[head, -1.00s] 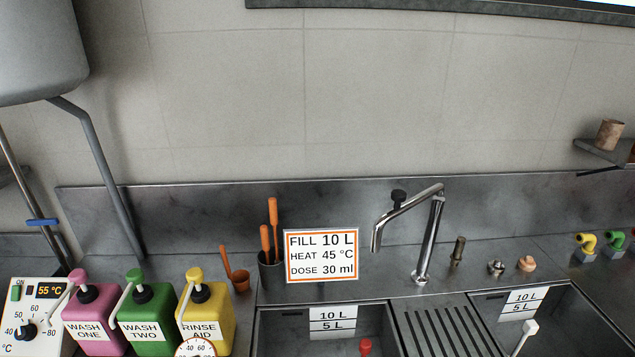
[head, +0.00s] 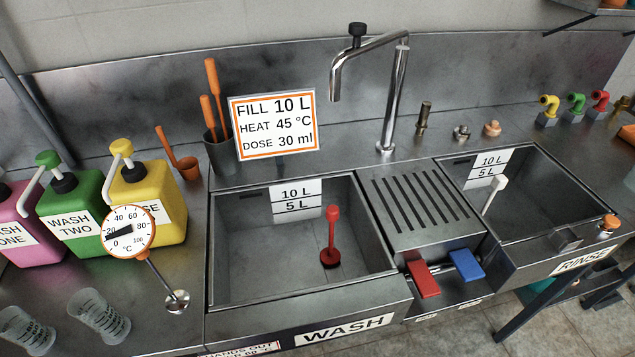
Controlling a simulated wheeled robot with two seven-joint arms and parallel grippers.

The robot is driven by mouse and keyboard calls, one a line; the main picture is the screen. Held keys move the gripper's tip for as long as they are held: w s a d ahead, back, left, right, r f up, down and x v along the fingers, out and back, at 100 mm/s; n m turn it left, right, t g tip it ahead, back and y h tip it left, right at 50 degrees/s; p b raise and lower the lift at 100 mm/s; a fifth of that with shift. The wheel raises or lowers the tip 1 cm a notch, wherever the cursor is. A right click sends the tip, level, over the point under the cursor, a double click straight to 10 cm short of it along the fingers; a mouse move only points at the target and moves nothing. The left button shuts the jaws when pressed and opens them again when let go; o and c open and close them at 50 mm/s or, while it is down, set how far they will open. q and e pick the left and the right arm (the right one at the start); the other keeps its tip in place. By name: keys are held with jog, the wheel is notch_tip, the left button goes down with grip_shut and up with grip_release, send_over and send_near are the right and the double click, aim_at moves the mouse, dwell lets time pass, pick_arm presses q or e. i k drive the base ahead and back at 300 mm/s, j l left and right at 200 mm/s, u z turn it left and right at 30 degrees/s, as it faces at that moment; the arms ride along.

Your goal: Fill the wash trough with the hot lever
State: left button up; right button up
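The wash trough (head: 255,255) is a steel basin marked WASH on its front, with 10 L and 5 L labels on its back wall. No water shows in it. A red upright plug or handle (head: 332,235) stands on its floor. A red lever (head: 423,279) and a blue lever (head: 467,265) sit side by side on the front between the two troughs; red looks like the hot one. The tap (head: 398,95) rises behind the drainer, its spout end toward the wash trough's back right. No water runs from it. Neither gripper is in view.
A sign (head: 275,125) reads FILL 10 L, HEAT 45 °C, DOSE 30 ml. A dial thermometer (head: 128,232), pump bottles and clear beakers (head: 98,315) stand at the left. The rinse trough (head: 540,200) is at the right. The slotted drainer (head: 415,207) is clear.

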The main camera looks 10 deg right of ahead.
aim_at(426, 284)
jog(key=l+z, duration=0.3)
jog(key=z, duration=0.15)
jog(key=i+l+z, duration=0.15)
jog(key=z, duration=0.25)
